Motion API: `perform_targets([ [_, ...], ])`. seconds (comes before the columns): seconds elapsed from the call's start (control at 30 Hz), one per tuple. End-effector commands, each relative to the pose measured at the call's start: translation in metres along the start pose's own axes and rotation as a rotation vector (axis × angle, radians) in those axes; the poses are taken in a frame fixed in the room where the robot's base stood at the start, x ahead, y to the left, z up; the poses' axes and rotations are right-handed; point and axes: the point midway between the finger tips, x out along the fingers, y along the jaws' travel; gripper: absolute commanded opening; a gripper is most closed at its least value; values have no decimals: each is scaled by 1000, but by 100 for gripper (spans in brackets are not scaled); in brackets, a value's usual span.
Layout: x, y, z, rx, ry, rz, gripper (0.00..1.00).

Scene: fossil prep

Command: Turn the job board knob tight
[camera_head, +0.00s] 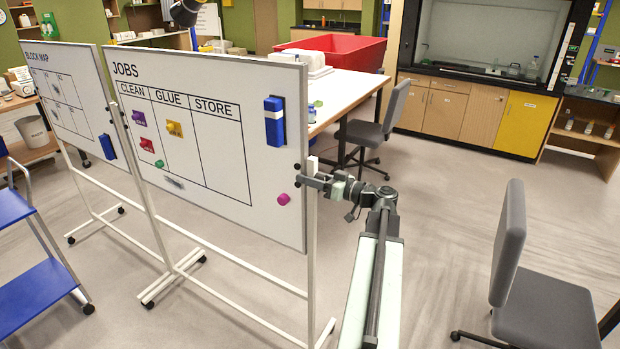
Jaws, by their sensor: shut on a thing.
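The job board (220,205) is a white board headed JOBS, with CLEAN, GLUE and STORE columns, on a white wheeled stand. My gripper (303,181) is at the board's right edge, about mid-height, by the stand's right post. It is shut on the knob there. The jaws hide most of the knob, and I cannot tell how far it is turned. My arm reaches to it from the lower right.
A blue eraser (274,121) and several coloured magnets are on the board. The block map board (70,80) stands behind at left, a blue cart (35,290) at far left. A grey chair (540,300) stands at right. Open floor lies beyond my arm.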

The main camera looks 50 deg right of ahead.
Motion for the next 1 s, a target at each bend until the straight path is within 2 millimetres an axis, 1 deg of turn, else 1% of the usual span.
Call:
perform_targets([
  [0.1,0,0,0,103,0,1,1],
  [0.17,0,0,0,133,0,1,1],
  [0.43,0,0,0,145,0,1,1],
  [0.47,0,0,0,145,0,1,44],
  [0.5,0,0,0,144,0,1,56],
  [0.53,0,0,0,144,0,1,63],
  [0.87,-2,0,0,143,0,1,63],
  [0.97,-15,0,0,143,0,2,63],
  [1.0,-22,0,0,143,1,3,63],
])
